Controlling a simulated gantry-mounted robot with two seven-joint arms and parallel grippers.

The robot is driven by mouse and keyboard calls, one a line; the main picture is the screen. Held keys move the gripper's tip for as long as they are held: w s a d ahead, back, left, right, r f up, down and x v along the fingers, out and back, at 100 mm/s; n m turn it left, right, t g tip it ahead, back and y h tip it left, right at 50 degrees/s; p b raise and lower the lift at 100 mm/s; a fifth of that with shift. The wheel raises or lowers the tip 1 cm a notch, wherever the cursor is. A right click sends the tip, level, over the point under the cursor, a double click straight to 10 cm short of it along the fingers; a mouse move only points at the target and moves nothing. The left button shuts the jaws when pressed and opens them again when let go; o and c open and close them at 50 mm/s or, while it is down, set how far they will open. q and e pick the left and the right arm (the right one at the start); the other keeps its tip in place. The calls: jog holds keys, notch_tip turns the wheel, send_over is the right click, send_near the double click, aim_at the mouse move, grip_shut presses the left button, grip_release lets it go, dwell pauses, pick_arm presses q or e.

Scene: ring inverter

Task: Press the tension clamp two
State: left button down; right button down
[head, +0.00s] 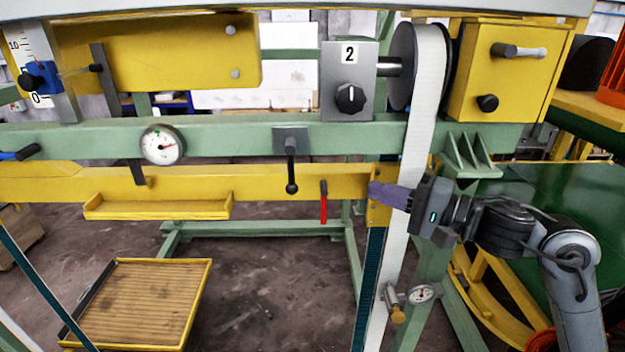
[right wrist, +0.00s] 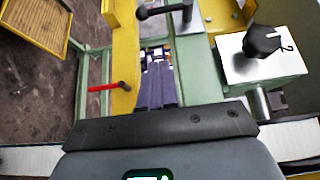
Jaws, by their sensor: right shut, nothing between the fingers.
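My right gripper (head: 376,188) is shut and empty, its purple fingers pointing left in front of the white belt (head: 424,90), near the right end of the yellow beam. The fingers also show in the right wrist view (right wrist: 158,85). A grey block with a black ball-ended lever (head: 291,165) hangs on the green beam, left of the fingertips and apart from them. A red handle (head: 323,202) hangs on the yellow beam, closer to the fingers. A grey box marked 2 (head: 348,62) with a black knob stands above. I cannot tell which part is tension clamp two. My left gripper is not in view.
The green beam (head: 225,140) and yellow beam (head: 270,181) run across the frame. A dial gauge (head: 162,145) is at left, another (head: 421,293) at lower right. A yellow shelf (head: 158,208) juts out at left. Open space lies in front of the beams.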

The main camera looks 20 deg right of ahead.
aim_at(291, 167)
jog(key=shift+w+a, duration=0.1)
jog(key=s+a+p+x, duration=0.1)
jog(key=p+x, duration=0.3)
jog(key=x, duration=0.8)
jog(key=shift+s+a, duration=0.15)
jog(key=shift+a, duration=0.7)
jog(key=shift+a+f, duration=0.15)
